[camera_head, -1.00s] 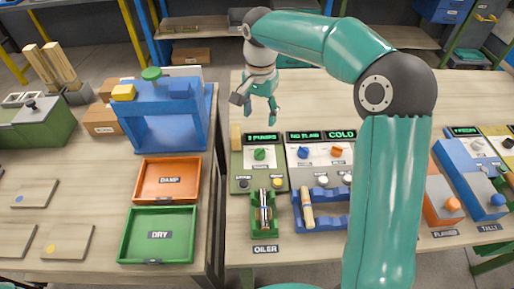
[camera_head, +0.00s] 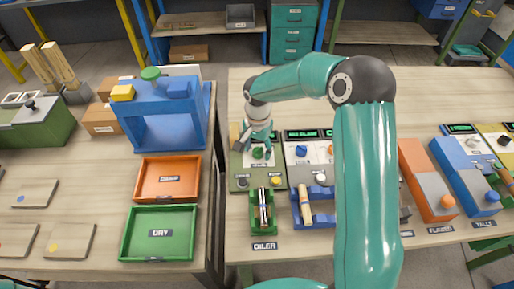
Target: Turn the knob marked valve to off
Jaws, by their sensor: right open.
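A green knob (camera_head: 258,153) sits on the grey-green oiler panel (camera_head: 241,170) at the left of the row of stations. My right gripper (camera_head: 257,148) is open, pointing down, with its fingers around or just above this knob. I cannot tell whether they touch it. The gripper hides most of the panel's display. A blue knob (camera_head: 301,151) stands on the panel to the right, with an orange knob partly hidden by my right arm. I cannot read a valve mark on any knob. My left gripper is not in view.
A green cradle (camera_head: 253,222) with a dark and light rod and a blue cradle (camera_head: 318,222) with a wooden piece stand in front. An orange tray (camera_head: 138,180) and a green tray (camera_head: 126,240) lie left. The table behind the panels is clear.

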